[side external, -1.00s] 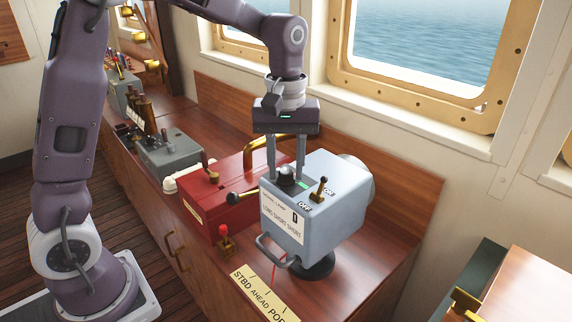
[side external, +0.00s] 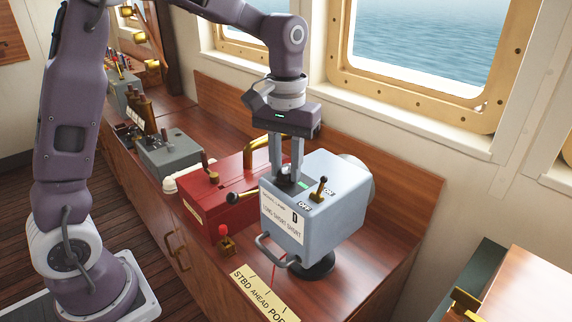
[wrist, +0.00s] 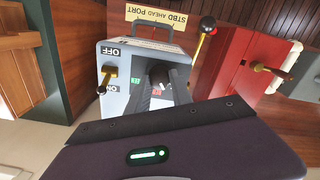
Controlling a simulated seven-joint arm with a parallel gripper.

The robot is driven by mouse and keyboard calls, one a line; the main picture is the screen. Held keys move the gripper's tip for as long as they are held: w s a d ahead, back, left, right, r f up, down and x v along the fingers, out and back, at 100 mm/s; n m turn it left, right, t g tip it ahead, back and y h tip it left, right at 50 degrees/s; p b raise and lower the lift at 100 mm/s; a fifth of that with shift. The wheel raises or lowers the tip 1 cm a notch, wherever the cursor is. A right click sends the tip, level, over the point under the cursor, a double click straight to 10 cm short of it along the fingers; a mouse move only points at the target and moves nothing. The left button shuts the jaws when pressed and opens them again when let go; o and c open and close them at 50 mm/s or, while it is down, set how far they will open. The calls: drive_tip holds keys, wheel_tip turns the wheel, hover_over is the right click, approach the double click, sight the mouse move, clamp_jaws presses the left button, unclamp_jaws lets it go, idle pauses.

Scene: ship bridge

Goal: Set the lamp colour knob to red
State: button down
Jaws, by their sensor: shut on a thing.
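The signal lamp is a pale blue-grey box (side external: 335,225) on a round black foot on the wooden counter. Its dark round colour knob (wrist: 158,73) stands on top, with a green patch (wrist: 135,80) and a red patch (wrist: 157,92) beside it. My gripper (side external: 287,178) points down at the lamp top, its fingers shut on the knob from both sides. In the wrist view the fingers (wrist: 163,92) partly cover the knob and the marks around it. I cannot tell for certain which colour the knob points to.
A brass toggle switch (side external: 320,188) marked ON and OFF stands close beside the knob. A red box (side external: 205,218) with levers stands left of the lamp. A brass STBD AHEAD PORT plate (side external: 263,292) lies in front.

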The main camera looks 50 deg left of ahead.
sight(286, 170)
drive_tip(key=m, duration=0.7)
drive_tip(key=shift+r, duration=0.1)
idle(0.5)
drive_tip(key=c, duration=1.1)
unclamp_jaws()
drive_tip(key=shift+c, duration=0.2)
wheel_tip(286, 170, up, 6)
drive_tip(key=shift+r, duration=0.5)
